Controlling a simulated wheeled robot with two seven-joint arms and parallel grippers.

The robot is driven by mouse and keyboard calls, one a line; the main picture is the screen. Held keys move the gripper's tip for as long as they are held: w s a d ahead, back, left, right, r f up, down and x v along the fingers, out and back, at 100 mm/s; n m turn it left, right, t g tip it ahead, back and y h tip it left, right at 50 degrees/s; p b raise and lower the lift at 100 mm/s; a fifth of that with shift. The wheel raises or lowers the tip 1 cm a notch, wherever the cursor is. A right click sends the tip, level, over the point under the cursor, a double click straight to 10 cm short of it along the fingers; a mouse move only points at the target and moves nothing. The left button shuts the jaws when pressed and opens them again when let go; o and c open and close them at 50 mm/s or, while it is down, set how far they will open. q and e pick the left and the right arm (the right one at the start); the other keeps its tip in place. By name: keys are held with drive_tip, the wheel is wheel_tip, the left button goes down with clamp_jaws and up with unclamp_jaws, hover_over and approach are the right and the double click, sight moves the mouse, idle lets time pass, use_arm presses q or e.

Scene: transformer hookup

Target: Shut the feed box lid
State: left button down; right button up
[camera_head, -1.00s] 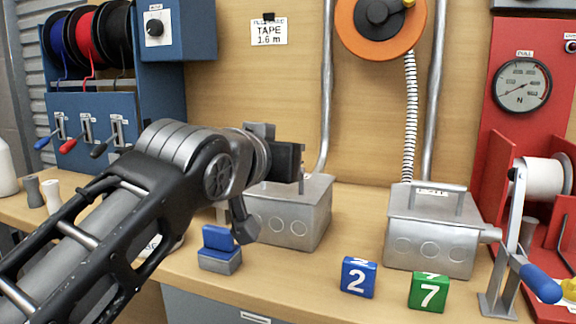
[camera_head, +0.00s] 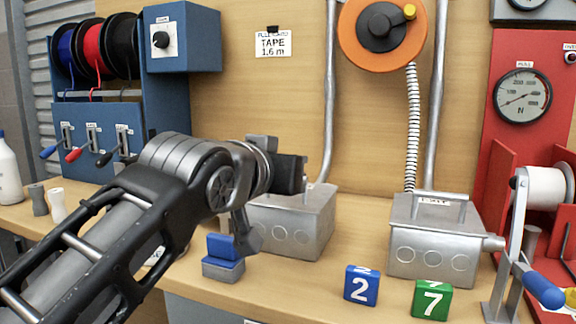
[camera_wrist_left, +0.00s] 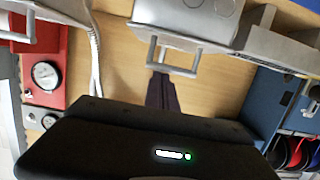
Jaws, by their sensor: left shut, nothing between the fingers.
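Two grey metal boxes stand on the bench: a left one (camera_head: 297,238) and a right one (camera_head: 432,255). I cannot read a label naming either as the feed box. The right box has a labelled lid (camera_head: 433,205) with a bar handle, lying on its top. My left gripper (camera_head: 303,173) is at the top of the left box; its dark wrist hides much of that box's lid. In the left wrist view, the shut, empty fingers (camera_wrist_left: 162,92) point at a metal handle (camera_wrist_left: 172,70) beside a box (camera_wrist_left: 188,14); contact is unclear. My right gripper is not in view.
A blue block on a grey base (camera_head: 223,262) sits below my left wrist. Number blocks 2 (camera_head: 362,286) and 7 (camera_head: 431,300) lie before the boxes. A crank stand (camera_head: 515,245) is close on the right. Conduits (camera_head: 331,90) rise behind the boxes.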

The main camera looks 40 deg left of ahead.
use_arm(q)
drive_tip(key=r, duration=0.1)
drive_tip(key=r+p, duration=0.2)
drive_tip(key=shift+w+a+r, duration=0.1)
drive_tip(key=shift+w+r, duration=0.1)
drive_tip(key=shift+w, duration=0.1)
drive_tip(key=s+d+f+p, duration=0.1)
drive_tip(key=s+d, duration=0.2)
drive_tip(key=s, duration=0.6)
drive_tip(key=shift+s, duration=0.2)
